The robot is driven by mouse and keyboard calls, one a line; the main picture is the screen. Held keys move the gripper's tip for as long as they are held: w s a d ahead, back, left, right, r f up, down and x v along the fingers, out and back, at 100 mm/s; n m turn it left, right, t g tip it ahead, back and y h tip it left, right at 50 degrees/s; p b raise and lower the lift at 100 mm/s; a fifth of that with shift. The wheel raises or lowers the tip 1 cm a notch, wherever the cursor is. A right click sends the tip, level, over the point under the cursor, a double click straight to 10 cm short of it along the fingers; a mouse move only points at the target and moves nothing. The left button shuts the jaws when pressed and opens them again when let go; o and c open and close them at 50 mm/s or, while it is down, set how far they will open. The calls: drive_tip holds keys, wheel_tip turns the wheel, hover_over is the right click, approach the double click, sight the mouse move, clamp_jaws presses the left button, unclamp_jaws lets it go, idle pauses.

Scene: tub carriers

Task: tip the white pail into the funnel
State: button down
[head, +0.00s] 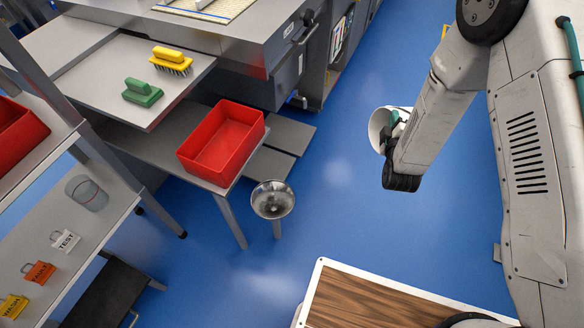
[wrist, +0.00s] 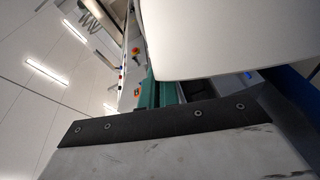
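The white pail (head: 376,130) hangs in the air over the blue floor at the end of my arm, right of centre in the head view. Its open mouth looks tilted toward the left. My gripper (head: 393,119) is at the pail's side, with a teal finger showing against it; the arm hides the rest. In the wrist view the pail's smooth white wall (wrist: 225,38) fills the upper right, right against the gripper. The silver funnel (head: 273,200) stands on a post, left of the pail and apart from it, with its wide mouth up.
A red tub (head: 222,142) sits on a low steel table beside the funnel. Green (head: 142,93) and yellow (head: 171,61) brushes lie on a shelf behind. A wood-topped platform (head: 370,300) is in front. Blue floor between funnel and pail is clear.

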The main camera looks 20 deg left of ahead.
drive_tip(key=s+a+f+n+g+y, duration=0.1)
drive_tip(key=s+a+f+y, duration=0.1)
drive_tip(key=s+a+f, duration=0.6)
drive_tip(key=s+a+f+n+y, duration=0.15)
drive_tip(key=s+a, duration=0.25)
drive_tip(key=a, duration=0.7)
drive_tip(key=s+a+f+g+y, duration=0.1)
drive_tip(key=s+a+f, duration=0.5)
drive_tip(key=a, duration=0.4)
drive_tip(key=w+d+m+g+y, duration=0.2)
drive_tip(key=w+d+m+g, duration=0.4)
drive_tip(key=w+m, duration=0.3)
drive_tip(key=shift+r+m+g, duration=0.35)
drive_tip(key=shift+r+g, duration=0.1)
drive_tip(key=shift+g, duration=0.15)
drive_tip(key=shift+w+d, duration=0.1)
